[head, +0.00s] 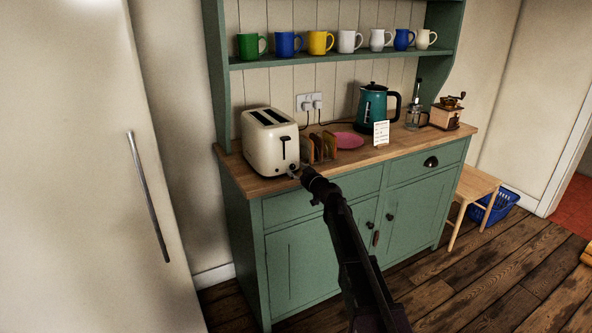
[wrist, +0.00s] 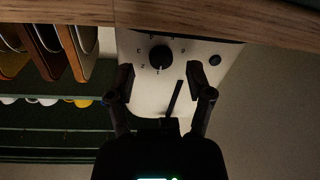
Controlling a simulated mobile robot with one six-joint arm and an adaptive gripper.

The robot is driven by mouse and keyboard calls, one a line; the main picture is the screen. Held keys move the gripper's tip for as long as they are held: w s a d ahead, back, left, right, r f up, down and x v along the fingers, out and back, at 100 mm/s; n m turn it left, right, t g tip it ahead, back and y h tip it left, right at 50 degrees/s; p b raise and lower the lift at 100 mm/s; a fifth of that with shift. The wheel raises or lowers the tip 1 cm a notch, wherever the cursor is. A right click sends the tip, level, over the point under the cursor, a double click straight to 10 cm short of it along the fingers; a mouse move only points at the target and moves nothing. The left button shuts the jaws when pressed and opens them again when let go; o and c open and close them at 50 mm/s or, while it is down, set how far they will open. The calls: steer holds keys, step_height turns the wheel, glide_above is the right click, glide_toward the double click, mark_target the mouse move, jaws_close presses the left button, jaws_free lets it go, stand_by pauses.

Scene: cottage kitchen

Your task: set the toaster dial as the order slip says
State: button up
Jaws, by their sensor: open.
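The cream toaster (head: 270,143) stands at the left end of the wooden counter, its lever slot facing front. In the wrist view, which looks upside down, its front panel (wrist: 150,100) shows a round black dial (wrist: 161,57) ringed by small marks. I cannot clearly read its setting. A small black button (wrist: 215,60) sits beside it. My gripper (wrist: 160,70) is open, its fingers on either side of the dial in this view; contact cannot be told. My gripper (head: 298,174) is low at the toaster's front in the head view. The white order slip (head: 381,133) stands on the counter; its writing is too small to read.
A toast rack (head: 319,147) with slices stands right of the toaster, close to my gripper. A pink plate (head: 346,140), teal kettle (head: 373,107), glass press (head: 413,116) and coffee grinder (head: 446,113) are further right. The counter edge (wrist: 60,12) runs close by my gripper.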

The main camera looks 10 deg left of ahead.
steer(key=shift+w+a, duration=0.45)
steer(key=shift+w, duration=0.1)
jaws_close()
steer(key=shift+d, duration=0.15)
